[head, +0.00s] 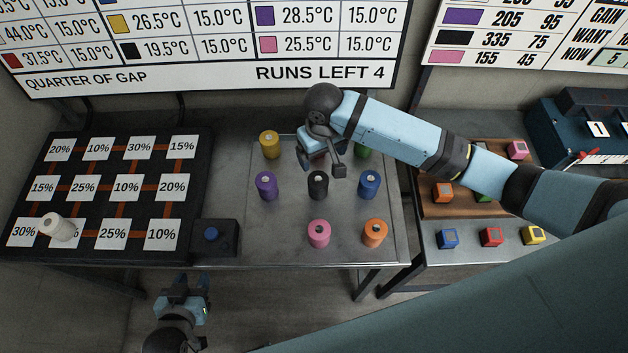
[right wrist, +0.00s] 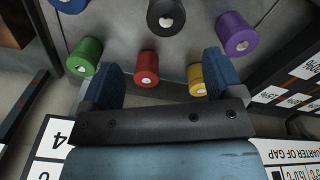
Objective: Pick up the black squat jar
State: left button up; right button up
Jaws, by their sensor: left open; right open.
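The black squat jar (head: 318,185) stands upright on the grey metal table, with a pale knob on top. It is between the purple jar (head: 266,186) and the blue jar (head: 370,184). In the right wrist view the black jar (right wrist: 165,14) is at the top edge, partly cut off. My right gripper (head: 322,158) is open above the table, just behind the black jar. In the right wrist view its spread fingers (right wrist: 163,62) have the red jar (right wrist: 147,68) between them in the picture; contact cannot be told. My left gripper (head: 184,290) is open and empty in front of the table.
A yellow jar (head: 269,144) and a mostly hidden green jar (head: 362,150) stand at the back. A pink jar (head: 319,233) and an orange jar (head: 375,232) stand in front. A button box (head: 214,238) is at the left.

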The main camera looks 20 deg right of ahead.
aim_at(318, 179)
notch_tip(318, 179, down, 8)
jog(key=shift+s+a+f+p, duration=0.15)
jog(key=shift+f+p, duration=0.1)
jog(key=shift+f, duration=0.65)
jog(key=shift+w+a+f+p, duration=0.1)
jog(key=shift+f+p, duration=0.1)
jog(key=shift+f, duration=0.7)
jog(key=shift+s+a+f+p, duration=0.15)
jog(key=shift+f+p, duration=0.1)
jog(key=shift+f, duration=0.65)
jog(key=shift+c, duration=0.5)
jog(key=c, duration=1)
